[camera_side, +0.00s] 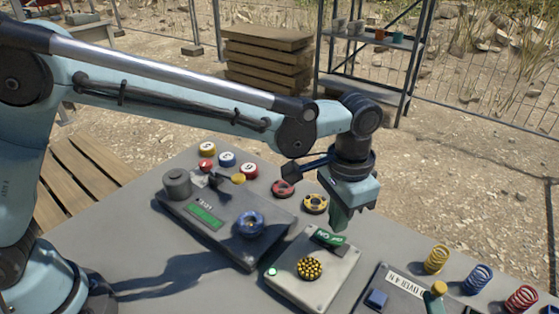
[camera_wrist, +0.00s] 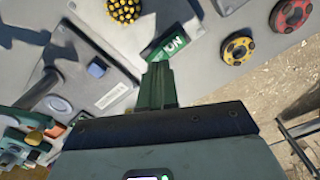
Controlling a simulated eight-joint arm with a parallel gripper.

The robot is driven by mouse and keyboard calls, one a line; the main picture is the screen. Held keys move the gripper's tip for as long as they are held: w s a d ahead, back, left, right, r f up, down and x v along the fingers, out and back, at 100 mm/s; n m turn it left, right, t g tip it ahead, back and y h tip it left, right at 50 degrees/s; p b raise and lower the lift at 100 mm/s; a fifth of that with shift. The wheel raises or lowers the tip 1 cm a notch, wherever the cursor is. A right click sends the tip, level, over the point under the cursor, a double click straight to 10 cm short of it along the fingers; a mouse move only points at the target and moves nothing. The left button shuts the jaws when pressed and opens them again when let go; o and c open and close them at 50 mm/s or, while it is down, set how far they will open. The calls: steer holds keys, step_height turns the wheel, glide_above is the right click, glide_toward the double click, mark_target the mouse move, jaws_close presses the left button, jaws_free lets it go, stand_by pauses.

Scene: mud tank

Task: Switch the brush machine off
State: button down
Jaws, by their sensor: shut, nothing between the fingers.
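The brush machine (camera_side: 320,285) is a light grey box on the table, with a round yellow-and-black brush (camera_side: 310,268) on top. Its green switch (camera_side: 329,238), lettered ON, is at the far edge of its top. A small green lamp (camera_side: 272,271) glows at its left corner. My gripper (camera_side: 340,226) is shut and empty, pointing down just beside and above the switch. In the wrist view the closed fingertips (camera_wrist: 158,68) are right at the near edge of the switch (camera_wrist: 172,42); I cannot tell whether they touch. The brush (camera_wrist: 124,8) also shows there.
A dark box (camera_side: 225,222) with a green display and blue knob stands left of the machine. A red wheel (camera_side: 283,188) and a yellow wheel (camera_side: 316,204) lie behind. A panel with a blue button (camera_side: 377,298) and coloured springs (camera_side: 479,277) are to the right.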

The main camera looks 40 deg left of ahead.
mark_target(335, 239)
steer(key=shift+f, duration=1.55)
stand_by(0.7)
steer(key=shift+r, duration=3.55)
steer(key=shift+a, duration=0.1)
steer(key=s+a+r+n+t+h, duration=0.1)
steer(key=a+r+t, duration=0.1)
steer(key=a, duration=0.5)
steer(key=s+a+r+n+t, duration=0.1)
steer(key=a+r+n, duration=0.15)
steer(key=a, duration=0.55)
steer(key=s+a+f+n+t+y, duration=0.1)
steer(key=s+a+f+n+t, duration=0.1)
steer(key=s+a, duration=0.6)
steer(key=a+f+t, duration=0.1)
steer(key=a+t, duration=0.1)
steer(key=a, duration=0.2)
steer(key=shift+n, duration=0.25)
